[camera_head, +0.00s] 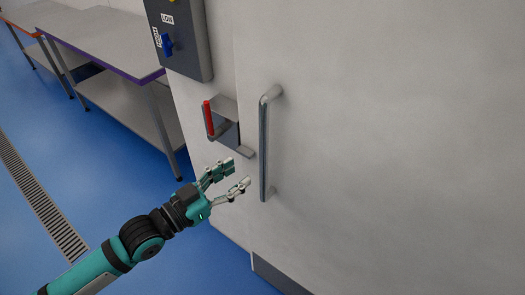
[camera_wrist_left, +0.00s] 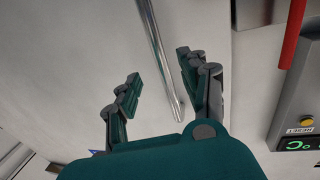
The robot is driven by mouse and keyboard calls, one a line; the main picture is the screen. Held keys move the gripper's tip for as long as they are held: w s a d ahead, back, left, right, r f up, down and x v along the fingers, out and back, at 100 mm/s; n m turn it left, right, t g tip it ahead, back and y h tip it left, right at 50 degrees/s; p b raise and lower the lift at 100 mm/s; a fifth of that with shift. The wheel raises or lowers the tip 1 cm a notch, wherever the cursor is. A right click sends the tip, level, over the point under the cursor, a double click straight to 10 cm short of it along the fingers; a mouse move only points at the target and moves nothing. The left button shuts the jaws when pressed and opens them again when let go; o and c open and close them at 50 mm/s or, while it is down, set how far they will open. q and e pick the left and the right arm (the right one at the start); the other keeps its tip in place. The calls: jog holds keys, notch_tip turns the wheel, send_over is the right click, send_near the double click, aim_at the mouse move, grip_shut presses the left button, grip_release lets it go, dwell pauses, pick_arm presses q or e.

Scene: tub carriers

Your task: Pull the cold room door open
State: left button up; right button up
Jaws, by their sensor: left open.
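The cold room door (camera_head: 400,130) is a large pale grey panel filling the right of the head view. No open gap shows along it. Its handle (camera_head: 263,145) is a long upright metal bar standing off the door. My left gripper (camera_head: 238,172) is open and empty, just left of the handle's lower part, fingers pointing at it. In the left wrist view the bar (camera_wrist_left: 158,45) shows between the two spread fingers, closer to the right-hand finger. Whether the fingertips reach past the bar is unclear. My right gripper is not in view.
A latch with a red lever (camera_head: 208,118) sits on the wall left of the handle. A dark control box (camera_head: 182,45) is above it. Steel tables (camera_head: 100,40) stand at the back left. The blue floor (camera_head: 60,150) has a drain grate (camera_head: 40,200).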

aim_at(266, 157)
pick_arm(q)
jog(key=p+x, duration=0.2)
jog(key=x, duration=0.7)
jog(key=shift+w+d, duration=0.1)
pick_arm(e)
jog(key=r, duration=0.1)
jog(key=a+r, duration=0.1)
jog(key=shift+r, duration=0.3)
pick_arm(q)
grip_shut()
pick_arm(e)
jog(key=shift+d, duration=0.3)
pick_arm(q)
jog(key=shift+w+d+f, duration=0.2)
jog(key=shift+f, duration=0.1)
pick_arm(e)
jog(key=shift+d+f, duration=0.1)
